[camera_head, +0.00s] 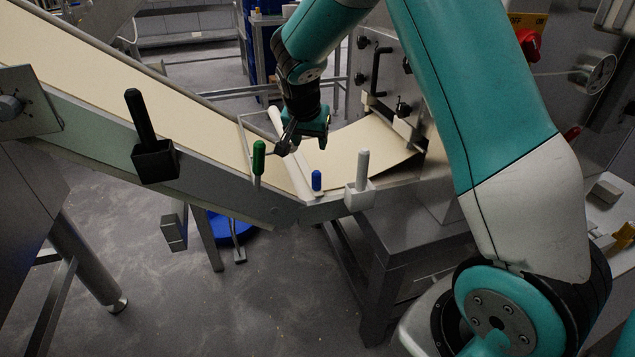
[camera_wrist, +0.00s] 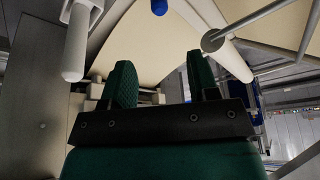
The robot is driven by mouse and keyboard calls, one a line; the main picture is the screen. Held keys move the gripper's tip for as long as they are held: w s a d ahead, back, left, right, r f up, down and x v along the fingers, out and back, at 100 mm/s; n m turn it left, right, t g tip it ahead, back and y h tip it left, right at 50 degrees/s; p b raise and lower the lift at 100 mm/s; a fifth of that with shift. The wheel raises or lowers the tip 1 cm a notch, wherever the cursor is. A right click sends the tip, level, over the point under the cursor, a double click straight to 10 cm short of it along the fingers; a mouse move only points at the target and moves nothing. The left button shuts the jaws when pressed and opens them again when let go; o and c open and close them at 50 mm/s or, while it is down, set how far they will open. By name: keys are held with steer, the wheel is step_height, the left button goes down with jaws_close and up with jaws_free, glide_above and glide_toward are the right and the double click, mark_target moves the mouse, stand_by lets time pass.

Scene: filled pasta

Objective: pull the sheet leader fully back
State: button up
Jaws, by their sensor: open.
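A pale beige sheet (camera_head: 368,143) lies between the white cross roller and the machine face at the right; it also shows in the wrist view (camera_wrist: 150,45), beyond my fingers. I cannot tell which part of it is the leader. My gripper (camera_head: 289,139) is above the belt line near the white roller (camera_head: 290,165), left of the sheet in the head view. In the wrist view its two green ribbed fingers (camera_wrist: 161,85) stand apart with nothing between them. The sheet's edge nearest my gripper is partly hidden by the fingers.
A long beige belt (camera_head: 110,75) slopes up to the left. A thin wire frame (camera_head: 252,118) stands close to my gripper.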

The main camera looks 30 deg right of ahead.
mark_target(317, 172)
steer(key=b+x, duration=0.1)
steer(key=x, duration=1.5)
steer(key=shift+s+f, duration=0.1)
steer(key=shift+f, duration=0.1)
